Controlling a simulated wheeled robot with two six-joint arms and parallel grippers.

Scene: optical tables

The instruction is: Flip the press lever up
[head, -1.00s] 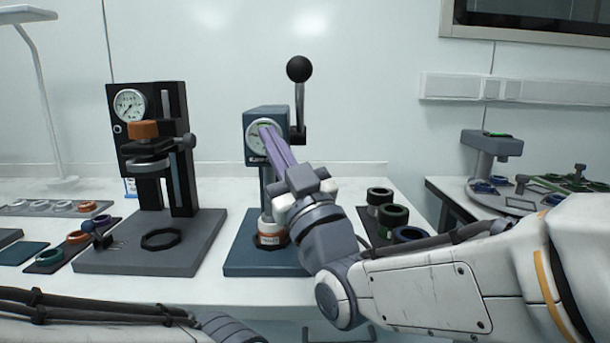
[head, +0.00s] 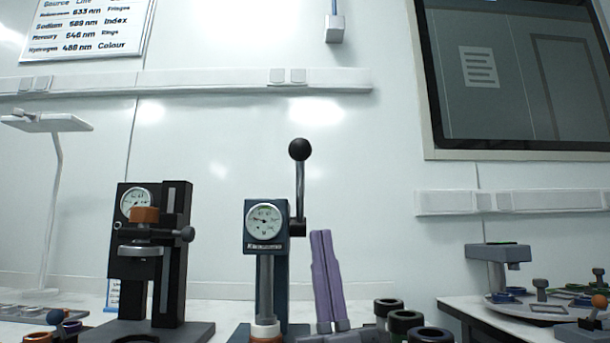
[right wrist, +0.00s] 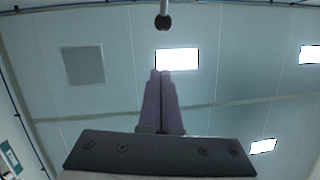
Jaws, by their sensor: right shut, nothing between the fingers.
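The blue press (head: 266,262) stands on the table at the centre of the head view, with a round dial on its front. Its lever (head: 300,188) points straight up from the right side of the press head and ends in a black ball. The ball also shows at the top of the right wrist view (right wrist: 163,22). My right gripper (head: 321,236) has its purple fingers together, pointing up, just right of the press and below the lever's ball. It is shut and empty. In the right wrist view the fingers (right wrist: 161,78) point up towards the ball, apart from it. My left gripper is not in view.
A black press with a gauge (head: 150,250) stands to the left. Dark rings (head: 405,322) sit right of the blue press. A side table (head: 470,310) at the right holds more fixtures.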

